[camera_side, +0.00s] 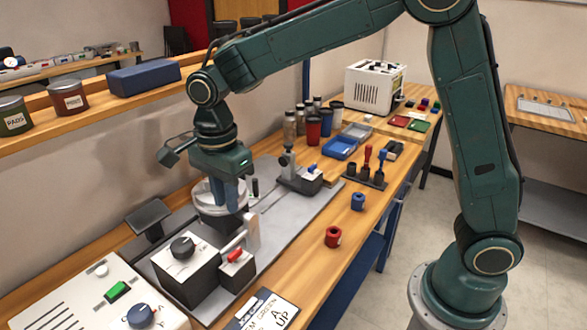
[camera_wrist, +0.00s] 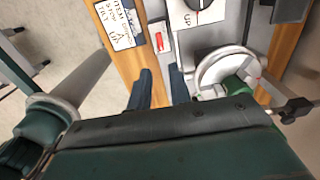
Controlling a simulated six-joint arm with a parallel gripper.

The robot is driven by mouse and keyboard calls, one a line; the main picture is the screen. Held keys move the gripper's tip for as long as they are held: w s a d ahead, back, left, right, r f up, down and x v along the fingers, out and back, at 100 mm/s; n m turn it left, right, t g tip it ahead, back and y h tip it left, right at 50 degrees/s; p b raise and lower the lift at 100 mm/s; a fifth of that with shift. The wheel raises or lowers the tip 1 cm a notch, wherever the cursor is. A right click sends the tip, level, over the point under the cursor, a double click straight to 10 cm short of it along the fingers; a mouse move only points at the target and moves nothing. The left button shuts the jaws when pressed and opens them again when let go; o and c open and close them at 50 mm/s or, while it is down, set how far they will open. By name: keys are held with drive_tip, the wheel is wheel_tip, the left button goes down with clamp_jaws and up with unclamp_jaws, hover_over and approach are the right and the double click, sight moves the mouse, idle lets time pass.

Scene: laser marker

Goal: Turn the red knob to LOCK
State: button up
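The only red part I see on the machine is a small red piece (camera_side: 235,255), probably the red knob. It sits on a small block beside the black dial box, and it also shows in the wrist view (camera_wrist: 160,42). Its setting and any LOCK mark are too small to read. My gripper (camera_side: 232,200) points down beside the round white fixture (camera_side: 207,203), behind the red piece in the side view. In the wrist view my gripper (camera_wrist: 160,88) has its two blue fingers apart with nothing between them. The red piece lies ahead of the fingertips.
A box with a black dial (camera_side: 182,247) and an upright light-grey lever (camera_side: 252,232) stand close to the red piece. A control panel with a green button (camera_side: 117,291) is at front left. Red (camera_side: 333,237) and blue (camera_side: 357,201) rings lie on the bench at right.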

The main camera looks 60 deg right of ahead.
sight(235, 252)
wheel_tip(235, 252, down, 13)
drive_tip(key=shift+f, duration=0.15)
idle(0.5)
clamp_jaws()
